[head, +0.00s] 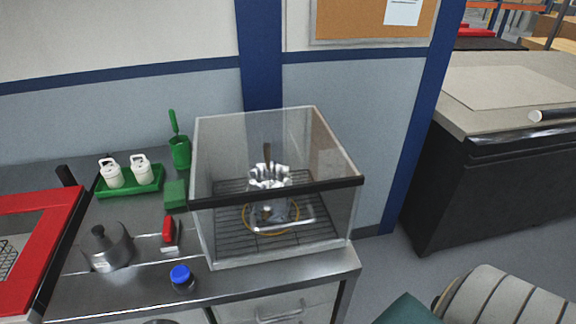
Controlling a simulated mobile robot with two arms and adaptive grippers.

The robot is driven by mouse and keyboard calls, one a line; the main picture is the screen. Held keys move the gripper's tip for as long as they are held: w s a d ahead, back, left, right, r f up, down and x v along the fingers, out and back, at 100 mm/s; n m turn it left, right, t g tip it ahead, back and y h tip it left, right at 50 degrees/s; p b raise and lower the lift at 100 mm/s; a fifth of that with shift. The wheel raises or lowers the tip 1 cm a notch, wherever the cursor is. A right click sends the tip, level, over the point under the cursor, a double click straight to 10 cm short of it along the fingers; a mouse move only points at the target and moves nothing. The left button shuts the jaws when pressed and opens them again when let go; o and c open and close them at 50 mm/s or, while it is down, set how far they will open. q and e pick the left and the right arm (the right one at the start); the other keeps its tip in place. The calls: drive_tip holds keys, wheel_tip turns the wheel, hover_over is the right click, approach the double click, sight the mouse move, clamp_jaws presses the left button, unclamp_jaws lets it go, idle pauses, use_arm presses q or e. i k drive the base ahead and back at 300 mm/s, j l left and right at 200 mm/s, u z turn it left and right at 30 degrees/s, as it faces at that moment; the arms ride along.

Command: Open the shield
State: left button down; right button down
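The shield (277,192) is a clear box-shaped guard with a black bar along its front upper edge. It stands on the right part of the metal bench and looks closed, as its front pane reaches down to the bench. Inside it, a silver machined housing (270,212) with a lobed top sits on a dark wire grid, with a yellow ring around its base. Neither of my grippers shows in the head view.
Left of the shield are a green tray (130,195) with two white bottles, a green container (180,152), a red item (168,232), a metal canister (107,250) and a blue-capped jar (181,277). A red-framed unit (40,210) is far left. Floor shows right of the bench.

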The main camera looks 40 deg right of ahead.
sight(312, 187)
drive_tip(key=z, duration=1.1)
drive_tip(key=k+j+u, duration=0.2)
drive_tip(key=j, duration=0.25)
drive_tip(key=i, duration=0.1)
